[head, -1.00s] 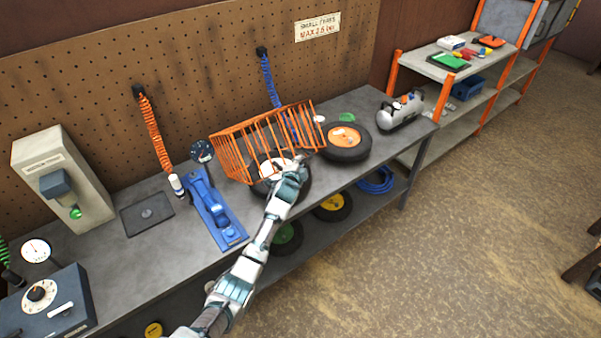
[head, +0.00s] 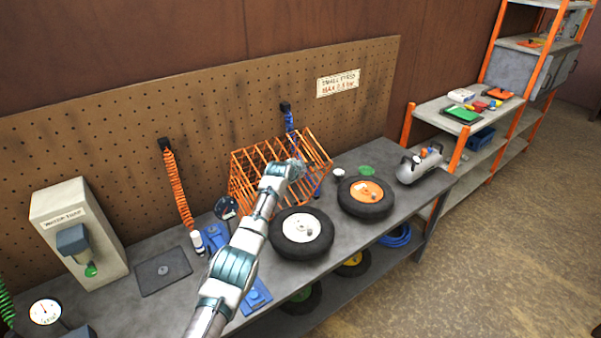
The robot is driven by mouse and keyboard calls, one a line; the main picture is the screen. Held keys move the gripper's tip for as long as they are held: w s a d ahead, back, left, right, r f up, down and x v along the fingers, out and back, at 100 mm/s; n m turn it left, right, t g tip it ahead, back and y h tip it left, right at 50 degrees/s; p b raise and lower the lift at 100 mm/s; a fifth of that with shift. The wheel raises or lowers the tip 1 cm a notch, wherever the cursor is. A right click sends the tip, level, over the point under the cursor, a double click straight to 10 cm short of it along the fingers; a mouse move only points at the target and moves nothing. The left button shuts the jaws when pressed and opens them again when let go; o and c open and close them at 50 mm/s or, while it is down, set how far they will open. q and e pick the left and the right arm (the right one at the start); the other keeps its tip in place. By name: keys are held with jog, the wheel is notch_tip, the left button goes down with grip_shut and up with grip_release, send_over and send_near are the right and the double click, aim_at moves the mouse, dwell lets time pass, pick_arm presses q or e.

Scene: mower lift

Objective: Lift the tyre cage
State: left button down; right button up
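The orange wire tyre cage (head: 246,178) is at the back of the workbench, swung up and back towards the pegboard. A black tyre with a white hub (head: 301,232) lies flat on the bench in front of it, uncovered. My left gripper (head: 296,169) is at the upper part of the cage, against or very close to its bars. Its fingers are too small and hidden to show whether they are closed on a bar. My forearm covers part of the cage's left side and the blue tool (head: 256,297) on the bench. My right gripper is out of view.
A tyre with an orange hub (head: 367,190) lies right of the white-hubbed one. A small silver tank (head: 420,166) stands at the bench's right end. Coiled orange (head: 177,190) and blue (head: 289,120) hoses hang on the pegboard (head: 110,125). More tyres lie on the lower shelf.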

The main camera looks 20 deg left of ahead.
pick_arm(q)
jog(key=shift+s+a+f, duration=0.1)
jog(key=shift+f, duration=0.2)
jog(key=c, duration=1.2)
grip_release()
jog(key=shift+o, duration=0.2)
jog(key=shift+w+a, duration=0.15)
jog(key=shift+w, duration=0.15)
jog(key=shift+v, duration=0.85)
jog(key=v, duration=1)
jog(key=shift+s+a, duration=0.1)
